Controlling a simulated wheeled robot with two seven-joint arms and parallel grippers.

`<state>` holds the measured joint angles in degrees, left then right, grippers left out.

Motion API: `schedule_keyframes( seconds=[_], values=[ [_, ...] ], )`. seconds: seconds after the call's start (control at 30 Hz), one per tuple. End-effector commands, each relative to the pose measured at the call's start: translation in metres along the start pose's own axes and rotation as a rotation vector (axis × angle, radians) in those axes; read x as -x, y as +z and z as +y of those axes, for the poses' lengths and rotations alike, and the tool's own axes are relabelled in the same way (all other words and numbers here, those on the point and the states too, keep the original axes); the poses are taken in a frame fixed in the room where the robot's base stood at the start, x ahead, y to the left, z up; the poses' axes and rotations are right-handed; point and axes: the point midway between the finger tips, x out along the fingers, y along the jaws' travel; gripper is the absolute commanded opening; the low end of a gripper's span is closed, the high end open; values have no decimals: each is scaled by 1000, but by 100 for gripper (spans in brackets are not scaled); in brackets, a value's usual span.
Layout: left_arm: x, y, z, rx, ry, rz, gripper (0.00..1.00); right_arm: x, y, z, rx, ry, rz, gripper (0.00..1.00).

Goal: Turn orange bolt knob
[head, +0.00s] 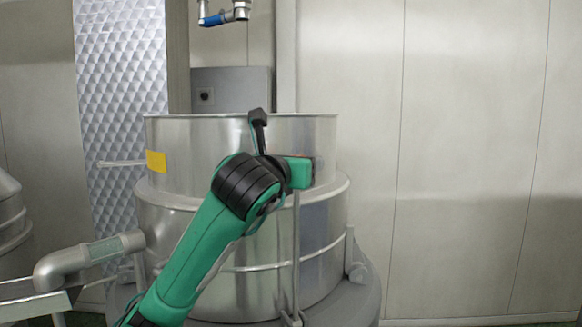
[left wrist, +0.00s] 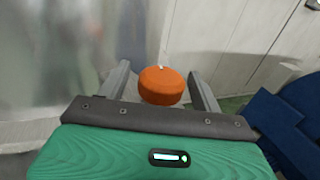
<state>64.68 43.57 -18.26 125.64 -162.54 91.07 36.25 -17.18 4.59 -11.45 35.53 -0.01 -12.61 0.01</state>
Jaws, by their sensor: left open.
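The orange bolt knob (left wrist: 161,88) shows in the left wrist view as a round, thick disc. It appears between the two grey fingers of my left gripper (left wrist: 160,72), which are open. A gap shows on each side of it, and I cannot tell how deep it sits between the fingers. In the head view my left arm reaches up from the lower left, and its gripper (head: 304,172) is in front of a steel vat (head: 170,215). The knob is hidden in the head view. My right gripper is in neither view.
The vat carries a yellow label (head: 156,162) and a thin side rod (head: 120,163). A grey pipe (head: 85,257) runs at lower left. A blue-handled valve (head: 222,18) hangs above. The pale panelled wall (head: 470,150) on the right has clear room before it.

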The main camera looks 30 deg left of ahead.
Motion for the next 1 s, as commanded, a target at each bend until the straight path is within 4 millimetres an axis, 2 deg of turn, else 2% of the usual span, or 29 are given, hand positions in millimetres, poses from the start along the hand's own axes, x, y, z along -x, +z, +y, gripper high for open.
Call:
schedule_keyframes(
  seconds=[0.17, 0.4, 0.6, 0.8, 1.0],
  values=[
    [21, -2, 0, 1, -1, -6, 66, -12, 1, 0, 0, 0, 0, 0],
    [77, -3, 0, -1, -1, -7, 66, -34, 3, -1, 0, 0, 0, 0],
    [114, -3, 1, 0, 0, -3, 66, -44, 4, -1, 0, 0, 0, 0],
    [131, -2, 1, 0, 1, 1, 66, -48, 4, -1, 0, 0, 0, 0],
    [135, -2, 1, 0, 0, 3, 66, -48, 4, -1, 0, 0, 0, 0]
  ],
)
